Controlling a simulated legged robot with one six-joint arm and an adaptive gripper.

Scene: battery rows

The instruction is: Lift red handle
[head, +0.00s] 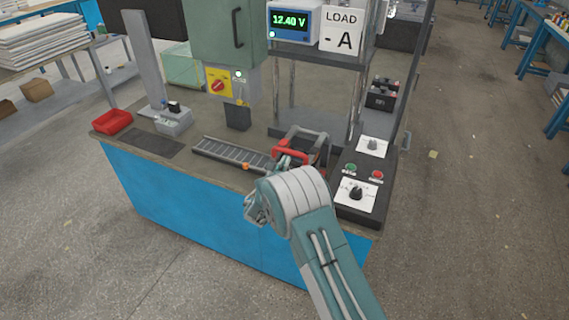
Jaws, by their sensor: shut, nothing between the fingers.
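The red handle (297,153) is a short red bar at the front of a dark frame with grey side arms (318,134). The frame stands on the bench beside the right end of a grey roller track. My gripper (284,158) is at the red handle, seen small beyond my large arm joint. Its fingers look shut and hold nothing. I cannot tell whether they touch the handle. My arm comes up from the bottom right and hides the bench's front edge below the frame.
A black control panel (347,205) with knobs and green and red buttons lies close right. The roller track (226,152) runs left. Metal posts and a meter reading 12.40 V (291,20) stand behind. A red tray (112,123) sits at the left corner.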

